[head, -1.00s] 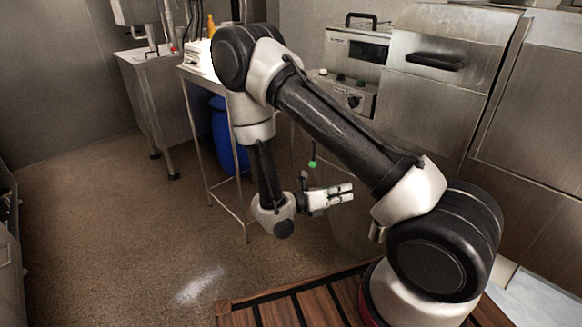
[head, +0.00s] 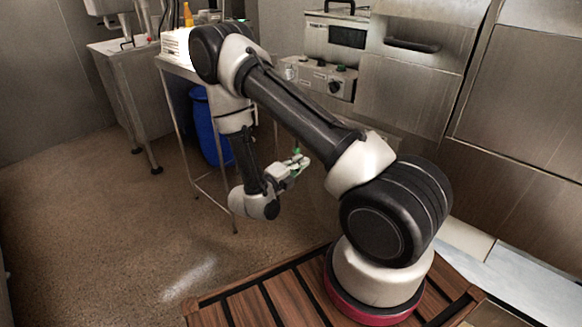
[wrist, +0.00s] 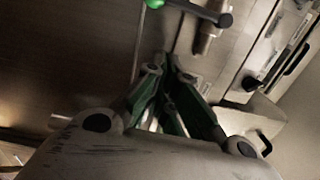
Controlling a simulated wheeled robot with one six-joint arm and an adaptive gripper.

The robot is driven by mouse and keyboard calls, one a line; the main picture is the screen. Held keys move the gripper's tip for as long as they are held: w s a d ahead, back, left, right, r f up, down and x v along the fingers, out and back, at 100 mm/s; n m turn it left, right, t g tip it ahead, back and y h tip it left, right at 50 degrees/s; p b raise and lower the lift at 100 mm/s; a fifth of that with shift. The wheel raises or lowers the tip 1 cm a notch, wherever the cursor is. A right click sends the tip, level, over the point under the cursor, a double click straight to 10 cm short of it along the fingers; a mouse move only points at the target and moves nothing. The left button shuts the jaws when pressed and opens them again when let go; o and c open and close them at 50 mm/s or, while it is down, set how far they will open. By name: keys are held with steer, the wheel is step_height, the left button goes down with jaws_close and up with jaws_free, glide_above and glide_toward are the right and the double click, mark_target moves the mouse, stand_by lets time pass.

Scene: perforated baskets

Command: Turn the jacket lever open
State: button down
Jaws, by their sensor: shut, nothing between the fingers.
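The jacket lever (wrist: 190,9) is a dark bar with a round green knob at its left end, at the top of the wrist view. Its other end meets a pale metal fitting on the steel panel. In the head view only the green knob (head: 296,150) shows, beside my fingertips. My gripper (head: 302,161) is low in front of the steel equipment, its fingers pointing up and right. In the wrist view my gripper (wrist: 166,62) has its green-sided fingers converging at the tips, shut and empty. The tips are below the lever there. I cannot tell whether they touch it.
A steel cabinet (head: 415,85) with a dark handle stands behind my arm, with a knobbed control box (head: 320,78) beside it. A blue barrel (head: 208,130) stands under a side table at the left. Open floor (head: 110,220) lies at the lower left.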

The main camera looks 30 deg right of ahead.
steer(key=w+d, duration=0.3)
steer(key=w, duration=0.2)
steer(key=shift+w+d, duration=0.15)
steer(key=shift+w, duration=0.1)
